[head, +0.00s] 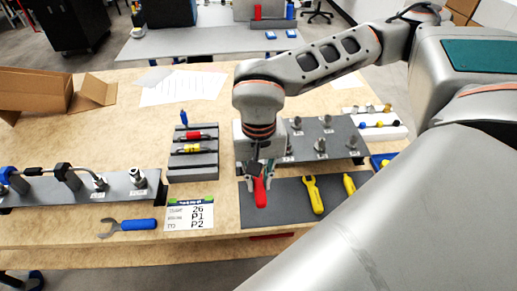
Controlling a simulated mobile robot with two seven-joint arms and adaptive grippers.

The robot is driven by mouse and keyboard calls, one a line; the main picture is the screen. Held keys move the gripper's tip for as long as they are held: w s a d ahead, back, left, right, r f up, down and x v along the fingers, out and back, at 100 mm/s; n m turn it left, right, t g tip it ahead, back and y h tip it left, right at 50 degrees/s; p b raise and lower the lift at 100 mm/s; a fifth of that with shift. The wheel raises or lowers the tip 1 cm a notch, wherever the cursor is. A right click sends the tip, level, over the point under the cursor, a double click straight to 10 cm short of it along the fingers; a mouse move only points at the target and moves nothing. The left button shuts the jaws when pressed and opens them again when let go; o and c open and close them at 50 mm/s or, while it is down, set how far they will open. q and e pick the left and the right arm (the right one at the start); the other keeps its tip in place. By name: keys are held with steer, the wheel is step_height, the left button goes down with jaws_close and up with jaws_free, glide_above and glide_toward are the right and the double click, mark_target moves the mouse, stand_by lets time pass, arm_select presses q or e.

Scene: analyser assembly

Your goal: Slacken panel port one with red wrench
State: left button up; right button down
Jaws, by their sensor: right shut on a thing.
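My right gripper (261,178) points down over the front edge of the table. It is shut on the red wrench (261,193), whose red handle shows between and below the fingers, above a dark mat (285,206). The wrench's head is hidden or too small to tell. The grey panel (345,143) with several metal port fittings (320,145) lies just behind and to the right of the gripper; its left part is hidden by my arm. Which fitting is port one I cannot read. My left gripper is not in view.
Yellow tools (313,195) lie on the mat to the right. A blue-handled wrench (128,227) and a printed card (190,214) lie at the front left. A rack (193,165) with red and yellow tools stands left of my gripper. A left panel (120,187) carries fittings.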

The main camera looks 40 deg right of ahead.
steer(key=shift+s+a+r, duration=0.3)
steer(key=shift+s+r, duration=0.15)
steer(key=shift+s, duration=0.05)
step_height(320, 180, up, 7)
steer(key=p, duration=0.4)
steer(key=shift+f, duration=0.1)
steer(key=shift+w, duration=0.1)
